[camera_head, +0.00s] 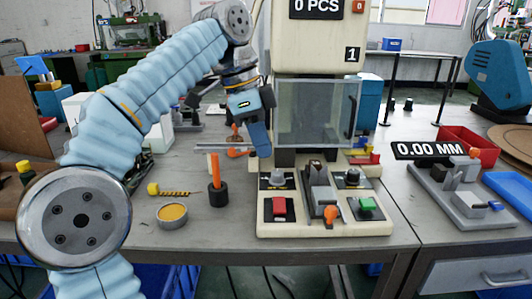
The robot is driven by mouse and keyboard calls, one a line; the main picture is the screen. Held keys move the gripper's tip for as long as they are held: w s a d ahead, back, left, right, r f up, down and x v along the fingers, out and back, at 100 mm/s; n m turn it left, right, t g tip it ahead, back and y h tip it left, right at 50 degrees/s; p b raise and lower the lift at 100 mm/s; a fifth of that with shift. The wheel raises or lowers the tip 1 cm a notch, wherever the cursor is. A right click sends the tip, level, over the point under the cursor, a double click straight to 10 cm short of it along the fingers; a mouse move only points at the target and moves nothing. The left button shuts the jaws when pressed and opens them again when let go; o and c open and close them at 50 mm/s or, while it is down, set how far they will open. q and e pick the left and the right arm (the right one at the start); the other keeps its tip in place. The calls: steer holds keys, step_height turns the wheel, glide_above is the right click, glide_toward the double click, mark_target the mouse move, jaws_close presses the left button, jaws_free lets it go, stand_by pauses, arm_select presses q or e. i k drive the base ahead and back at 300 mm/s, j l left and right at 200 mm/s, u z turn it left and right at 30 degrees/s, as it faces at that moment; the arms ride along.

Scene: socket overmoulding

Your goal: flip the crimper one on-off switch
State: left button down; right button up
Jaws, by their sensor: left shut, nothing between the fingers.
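The crimper marked 1 (318,62) is a beige machine with a clear guard (312,114) and a low front base. On its base are a red rocker or button (279,204) at the left, a green one (366,203) at the right, and two dark knobs (278,178) behind them. I cannot tell for certain which control is the on-off switch. My left gripper (263,154) is shut and empty. It points down beside the left edge of the guard, above and behind the red control, apart from it. My right gripper is not in view.
A grey fixture (455,200) and a red bin (470,143) are at the right. The front table strip is mostly clear.

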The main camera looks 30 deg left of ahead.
mark_target(278, 202)
steer(key=k, duration=1)
